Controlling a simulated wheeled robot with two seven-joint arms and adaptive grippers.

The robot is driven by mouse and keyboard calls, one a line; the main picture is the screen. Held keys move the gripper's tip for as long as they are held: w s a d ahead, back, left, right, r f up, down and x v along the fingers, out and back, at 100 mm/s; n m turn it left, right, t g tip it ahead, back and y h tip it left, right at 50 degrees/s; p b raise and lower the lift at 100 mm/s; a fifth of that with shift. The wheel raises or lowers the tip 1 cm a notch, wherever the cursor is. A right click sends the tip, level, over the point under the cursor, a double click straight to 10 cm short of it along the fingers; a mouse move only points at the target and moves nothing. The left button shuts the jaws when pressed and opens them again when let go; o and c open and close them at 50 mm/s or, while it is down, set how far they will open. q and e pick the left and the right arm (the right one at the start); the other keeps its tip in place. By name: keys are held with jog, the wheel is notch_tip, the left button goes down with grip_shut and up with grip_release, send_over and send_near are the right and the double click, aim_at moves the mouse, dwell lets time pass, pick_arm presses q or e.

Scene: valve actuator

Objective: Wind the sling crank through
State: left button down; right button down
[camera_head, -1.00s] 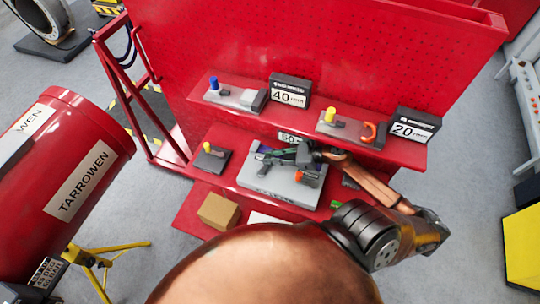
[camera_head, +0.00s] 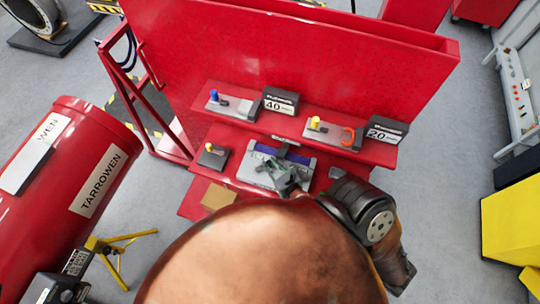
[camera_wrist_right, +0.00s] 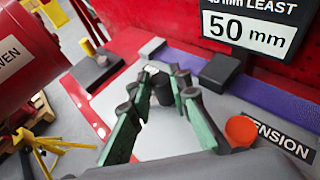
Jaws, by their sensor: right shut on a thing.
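The grey sling unit (camera_head: 250,170) lies on the lower red shelf, with a purple-blue sling strip (camera_head: 265,151) along its back. My right gripper (camera_head: 284,177) reaches over the unit's front part. In the right wrist view its green fingers (camera_wrist_right: 162,84) close around a dark cylindrical piece, seemingly the crank's handle (camera_wrist_right: 162,92); the crank's arm is mostly hidden. The purple strip (camera_wrist_right: 265,108) and a "TENSION" label (camera_wrist_right: 280,136) lie to the right there. An orange round knob (camera_wrist_right: 241,130) stands just right of the fingers. My left gripper is not in view.
An upper red shelf holds a 40 sign (camera_head: 280,101), a 20 sign (camera_head: 385,131) and small fixtures. A 50 mm sign (camera_wrist_right: 255,28) stands behind the unit. A cardboard box (camera_head: 217,196) is at front left.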

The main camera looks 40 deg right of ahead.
jog(key=shift+s+a+m+h, duration=0.15)
jog(key=shift+a+m+h, duration=0.1)
jog(key=shift+m+h, duration=0.35)
jog(key=shift+s+a+m+g+h, duration=0.3)
jog(key=shift+m+g+h, duration=0.15)
jog(key=shift+m+h, duration=0.35)
jog(key=shift+s+a+m+g+h, duration=0.15)
jog(key=shift+a+m+g+h, duration=0.25)
jog(key=shift+m+h, duration=0.4)
jog(key=c, duration=1.8)
grip_release()
jog(key=shift+o, duration=0.2)
jog(key=shift+d, duration=0.1)
jog(key=shift+s+g, duration=0.1)
jog(key=shift+g, duration=0.15)
jog(key=v, duration=1.2)
jog(key=shift+f, duration=0.2)
